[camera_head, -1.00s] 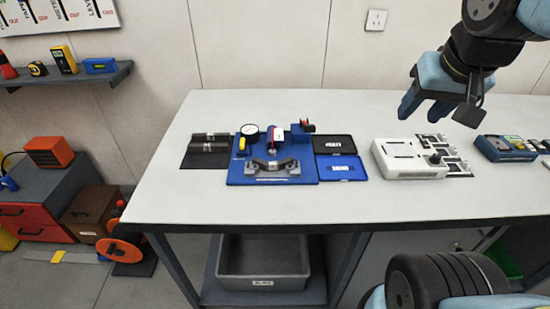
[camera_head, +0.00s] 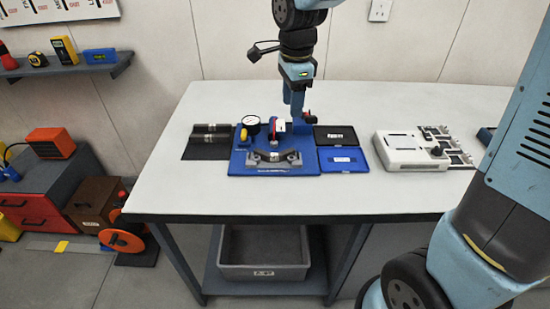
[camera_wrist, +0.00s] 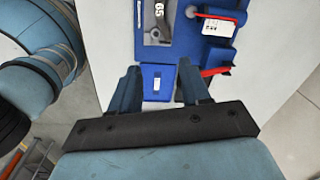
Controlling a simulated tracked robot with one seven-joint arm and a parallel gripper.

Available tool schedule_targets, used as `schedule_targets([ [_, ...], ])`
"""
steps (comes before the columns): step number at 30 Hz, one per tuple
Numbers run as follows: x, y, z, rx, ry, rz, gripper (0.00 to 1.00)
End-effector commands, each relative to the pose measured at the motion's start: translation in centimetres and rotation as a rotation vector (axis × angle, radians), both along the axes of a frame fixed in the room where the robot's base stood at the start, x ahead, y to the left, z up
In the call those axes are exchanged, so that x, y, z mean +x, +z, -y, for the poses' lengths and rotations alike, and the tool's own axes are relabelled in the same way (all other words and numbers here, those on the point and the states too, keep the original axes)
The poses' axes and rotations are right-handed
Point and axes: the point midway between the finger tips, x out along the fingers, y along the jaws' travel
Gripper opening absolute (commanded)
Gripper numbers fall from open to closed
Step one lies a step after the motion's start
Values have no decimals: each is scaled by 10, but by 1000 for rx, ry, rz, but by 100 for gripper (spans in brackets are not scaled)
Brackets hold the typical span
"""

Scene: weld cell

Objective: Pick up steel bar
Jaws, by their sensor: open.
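What look like the steel bars (camera_head: 211,128) lie at the left of the bench, side by side along the back of a black mat (camera_head: 206,152); they are dark cylinders with bright bands at the middle. I cannot make out a steel bar in the wrist view. My gripper (camera_head: 293,108) points down at the back right of the blue fixture board (camera_head: 240,166), right of the bars and apart from them. In the wrist view my gripper (camera_wrist: 158,88) is open, with nothing held between its fingers. A blue case lid (camera_wrist: 158,72) with a label shows beyond the fingertips.
The blue board carries a dial gauge (camera_head: 251,123), a red-and-white part (camera_head: 279,126) and a grey bracket (camera_head: 274,161). An open case (camera_head: 343,159) and a white device (camera_head: 408,152) stand to the right. The bench front (camera_head: 240,201) is clear.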

Motion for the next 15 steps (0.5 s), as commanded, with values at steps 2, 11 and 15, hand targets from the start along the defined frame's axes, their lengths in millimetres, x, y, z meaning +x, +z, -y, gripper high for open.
schedule_targets([
  [2, 3, -14, -19, -5, -65, -28, 47],
  [11, 6, -39, -47, -15, -196, -65, 47],
  [15, 6, -59, -47, -17, -199, -68, 47],
])
